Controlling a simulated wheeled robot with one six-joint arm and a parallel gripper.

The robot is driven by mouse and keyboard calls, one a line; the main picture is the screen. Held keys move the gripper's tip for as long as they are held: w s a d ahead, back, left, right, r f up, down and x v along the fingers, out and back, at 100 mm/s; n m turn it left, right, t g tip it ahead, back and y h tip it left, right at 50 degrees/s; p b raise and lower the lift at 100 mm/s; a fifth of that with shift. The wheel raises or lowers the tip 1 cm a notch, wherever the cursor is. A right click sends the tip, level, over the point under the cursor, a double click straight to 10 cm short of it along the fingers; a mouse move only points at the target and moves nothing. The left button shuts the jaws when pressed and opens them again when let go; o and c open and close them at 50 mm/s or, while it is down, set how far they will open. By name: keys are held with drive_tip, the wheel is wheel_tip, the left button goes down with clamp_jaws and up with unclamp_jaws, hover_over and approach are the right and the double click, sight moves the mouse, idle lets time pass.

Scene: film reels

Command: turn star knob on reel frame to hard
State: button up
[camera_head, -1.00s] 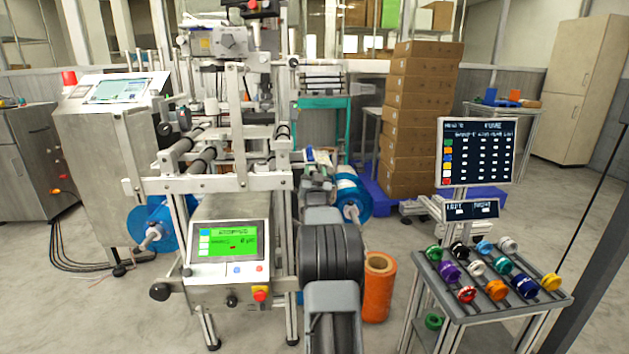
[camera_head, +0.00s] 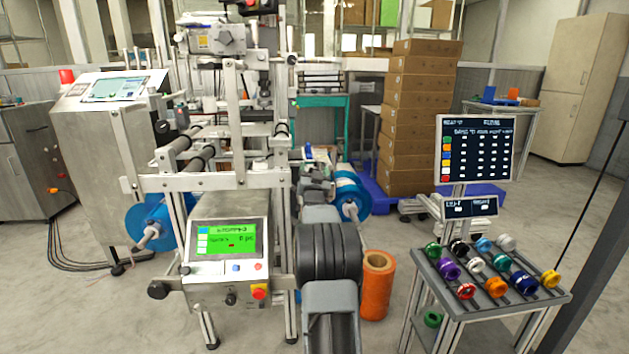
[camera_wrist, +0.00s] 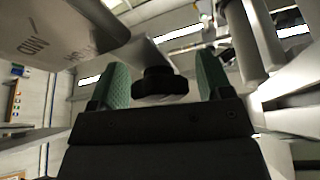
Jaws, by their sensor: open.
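A dark star knob (camera_wrist: 160,85) shows in the wrist view, on the end of a pale shaft. It sits between the two green-padded fingers of my gripper (camera_wrist: 160,72), which are open with a finger on each side. I cannot tell whether either pad touches the knob. A grey part of the reel frame (camera_wrist: 60,28) at the upper left carries upside-down lettering that includes "MID". In the head view my gripper (camera_head: 318,172) is at the right side of the machine frame (camera_head: 215,182), and my own arm hides the knob there.
Rollers and bars of the machine crowd close around my gripper. A green-lit control panel (camera_head: 226,240) is left of my arm. An orange roll (camera_head: 377,287) stands on the floor to the right. A cart (camera_head: 480,322) with coloured spools is farther right.

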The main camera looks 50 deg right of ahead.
drive_tip(key=p+v, duration=0.2)
drive_tip(key=v, duration=1.1)
drive_tip(key=shift+s+a, duration=0.2)
drive_tip(key=shift+s, duration=0.1)
